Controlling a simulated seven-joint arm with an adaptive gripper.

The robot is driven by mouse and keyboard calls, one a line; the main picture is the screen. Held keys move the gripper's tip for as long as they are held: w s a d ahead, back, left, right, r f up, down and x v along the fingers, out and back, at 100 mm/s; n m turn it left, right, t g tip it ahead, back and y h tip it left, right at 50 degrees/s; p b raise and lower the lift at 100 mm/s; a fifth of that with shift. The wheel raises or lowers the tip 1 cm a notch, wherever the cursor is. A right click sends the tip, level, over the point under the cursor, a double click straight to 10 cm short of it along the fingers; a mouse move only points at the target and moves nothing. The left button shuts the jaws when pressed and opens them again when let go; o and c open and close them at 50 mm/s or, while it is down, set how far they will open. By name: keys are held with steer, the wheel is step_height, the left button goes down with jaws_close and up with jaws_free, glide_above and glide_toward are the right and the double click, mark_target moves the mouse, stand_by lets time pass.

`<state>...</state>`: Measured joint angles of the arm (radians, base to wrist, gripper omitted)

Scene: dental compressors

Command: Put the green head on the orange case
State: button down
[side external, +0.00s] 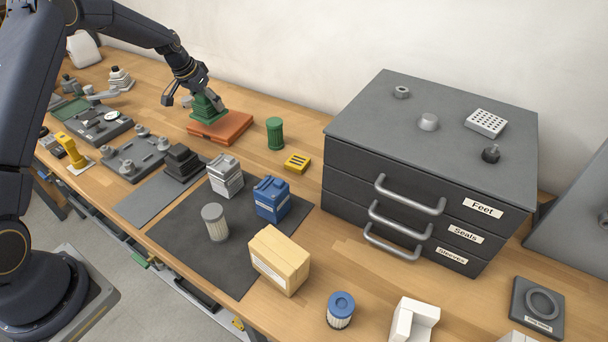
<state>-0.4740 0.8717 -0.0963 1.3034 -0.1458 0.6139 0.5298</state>
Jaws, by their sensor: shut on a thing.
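The green head (207,107) is a stepped green block at the back left of the bench in the side external view. My gripper (198,95) is shut on its upper part from above. The orange case (222,128) is a low, flat box lying on the wood directly under the green head. The head's lower edge appears to meet the top of the case, but I cannot tell whether it rests there or hangs slightly above. The fingertips are small and partly merge with the head.
A green cylinder (275,133) and a yellow block (297,162) stand right of the case. A black head-like part (183,161), a white one (225,176) and a blue one (271,199) stand in front. A grey drawer cabinet (420,165) fills the right.

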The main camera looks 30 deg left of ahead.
mark_target(213, 111)
steer(key=shift+w+a+f, duration=0.1)
steer(key=shift+w+f, duration=0.15)
steer(key=shift+w, duration=0.05)
steer(key=shift+f, duration=1.5)
steer(key=shift+f, duration=0.15)
steer(key=shift+c, duration=0.9)
jaws_free()
steer(key=shift+f, duration=0.1)
